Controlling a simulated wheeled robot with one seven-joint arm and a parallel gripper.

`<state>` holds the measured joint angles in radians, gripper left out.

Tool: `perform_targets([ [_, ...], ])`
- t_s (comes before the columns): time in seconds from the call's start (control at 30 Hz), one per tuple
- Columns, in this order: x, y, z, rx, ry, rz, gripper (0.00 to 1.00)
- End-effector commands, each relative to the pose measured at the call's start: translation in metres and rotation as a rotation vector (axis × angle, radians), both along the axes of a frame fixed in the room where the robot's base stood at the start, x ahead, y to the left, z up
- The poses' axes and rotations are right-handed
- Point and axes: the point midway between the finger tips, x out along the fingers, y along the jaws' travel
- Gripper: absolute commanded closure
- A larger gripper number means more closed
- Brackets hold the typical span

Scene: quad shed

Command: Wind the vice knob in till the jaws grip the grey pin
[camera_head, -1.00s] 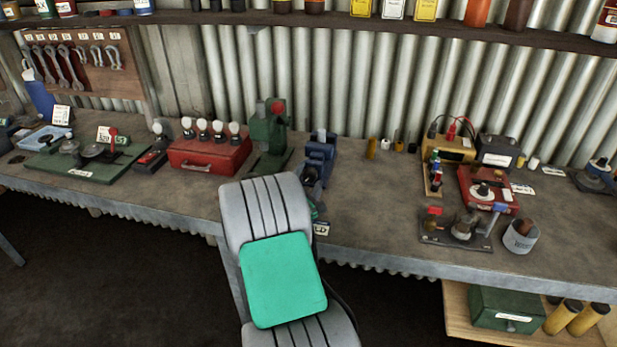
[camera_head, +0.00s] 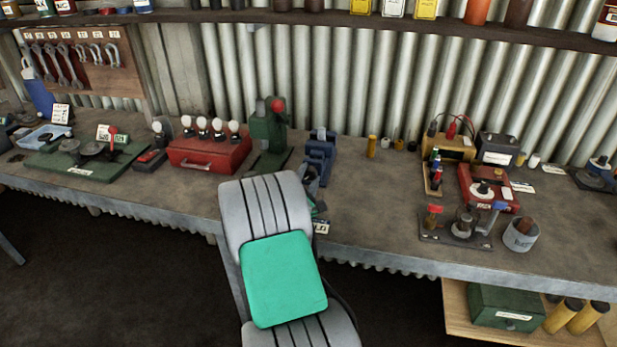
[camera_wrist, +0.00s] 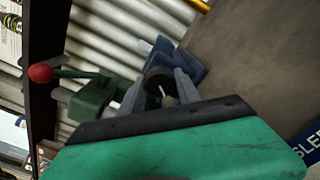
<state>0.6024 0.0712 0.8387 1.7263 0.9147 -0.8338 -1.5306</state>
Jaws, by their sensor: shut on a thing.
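The blue vice (camera_head: 320,160) stands on the bench, just beyond my arm. It also shows in the wrist view (camera_wrist: 184,62), behind my fingers. My gripper (camera_wrist: 158,86) is shut on the dark round knob (camera_wrist: 157,76), with one grey finger on each side of it. A small pale mark shows by the knob between the fingers; I cannot tell what it is. In the head view my arm hides the knob and most of the gripper. I cannot make out the grey pin or the gap between the jaws.
A green press with a red-balled lever (camera_head: 268,132) stands close left of the vice. A red box (camera_head: 208,155) is further left. A yellow cylinder (camera_head: 372,146) stands to the right. The bench between the vice and the fixture with jars (camera_head: 456,242) is mostly clear.

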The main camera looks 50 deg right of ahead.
Motion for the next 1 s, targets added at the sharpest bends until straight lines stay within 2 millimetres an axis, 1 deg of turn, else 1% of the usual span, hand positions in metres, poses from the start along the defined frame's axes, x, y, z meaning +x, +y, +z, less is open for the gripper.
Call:
perform_targets([
  [0.1, 0.0, -0.0002, -0.0039, 0.05, -0.123, 0.0, 1.0],
  [0.23, 0.0001, -0.0002, -0.0028, 0.105, -0.247, 0.0, 1.0],
  [0.53, 0.0, -0.0001, 0.0001, 0.116, -0.268, 0.0, 1.0],
  [0.57, 0.0, -0.0001, 0.0, 0.116, -0.268, 0.0, 0.58],
  [0.8, 0.0, -0.0001, 0.0, 0.115, -0.267, 0.0, 0.39],
  [1.0, 0.0001, 0.0, -0.0001, 0.115, -0.266, 0.0, 0.39],
])
